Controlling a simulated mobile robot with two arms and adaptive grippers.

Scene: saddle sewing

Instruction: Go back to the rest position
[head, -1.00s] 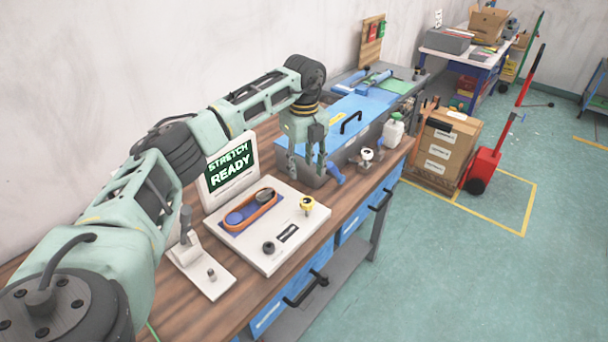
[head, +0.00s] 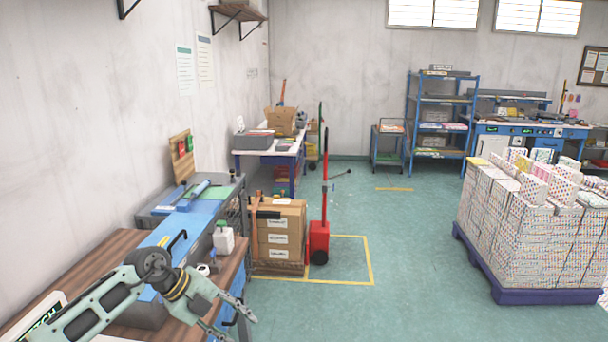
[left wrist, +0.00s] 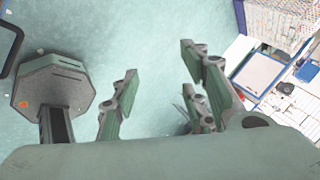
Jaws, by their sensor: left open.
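My left gripper (head: 238,324) is at the bottom of the head view, in front of the workbench's right edge. Its fingers are apart with nothing between them. In the left wrist view the open fingers (left wrist: 165,88) show against bare teal floor, also empty. My left arm comes in from the lower left, over the bench. My right gripper is in neither view.
The wooden workbench (head: 88,262) bears a blue machine (head: 200,213) and a white bottle (head: 223,241). Cartons (head: 280,233) and a red pallet jack (head: 319,240) stand beyond. Paper stacks (head: 530,225) fill a pallet at right. The middle floor is clear.

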